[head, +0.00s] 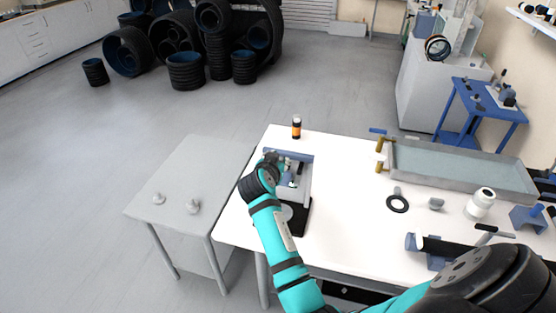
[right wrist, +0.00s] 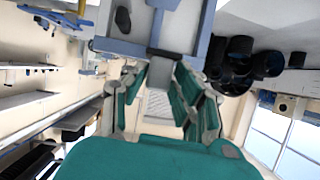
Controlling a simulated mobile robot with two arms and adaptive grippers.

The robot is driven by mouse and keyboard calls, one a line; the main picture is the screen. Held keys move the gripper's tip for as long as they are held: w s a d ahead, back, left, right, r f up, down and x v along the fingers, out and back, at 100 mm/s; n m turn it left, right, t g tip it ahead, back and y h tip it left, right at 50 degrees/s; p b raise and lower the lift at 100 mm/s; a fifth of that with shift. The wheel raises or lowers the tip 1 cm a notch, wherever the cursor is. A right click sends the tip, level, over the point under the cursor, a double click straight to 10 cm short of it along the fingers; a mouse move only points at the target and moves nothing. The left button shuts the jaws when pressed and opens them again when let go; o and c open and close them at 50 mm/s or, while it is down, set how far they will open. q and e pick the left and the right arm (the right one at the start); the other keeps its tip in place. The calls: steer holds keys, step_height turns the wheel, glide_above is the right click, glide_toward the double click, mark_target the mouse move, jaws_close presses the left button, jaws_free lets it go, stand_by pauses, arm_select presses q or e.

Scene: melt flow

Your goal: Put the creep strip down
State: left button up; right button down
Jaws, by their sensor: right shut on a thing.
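My right gripper (head: 273,161) is at the left side of a grey and blue bench device (head: 307,178) on the white table. In the right wrist view my right gripper's teal and grey fingers (right wrist: 159,82) close around a narrow dark grey strip (right wrist: 160,68), which I take to be the creep strip. The strip's upper end meets the device's blue-edged frame (right wrist: 125,47); I cannot tell whether it is resting in it or only in front of it. In the head view the strip is hidden by the gripper. My left gripper is not in view.
An orange-and-black bottle (head: 296,128) stands behind the device. A lower grey table (head: 165,180) on the left is mostly clear, with two small knobs.

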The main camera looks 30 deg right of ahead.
steer(key=shift+f, duration=0.5)
step_height(320, 180, down, 2)
steer(key=b, duration=0.2)
steer(key=shift+f+b, duration=0.25)
steer(key=shift+b, duration=0.15)
steer(key=shift+f+b, duration=1.15)
steer(key=shift+f, duration=0.2)
steer(key=shift+f+b, duration=0.2)
steer(key=shift+b, duration=0.1)
steer(key=c, duration=0.9)
jaws_free()
steer(key=shift+c, duration=0.2)
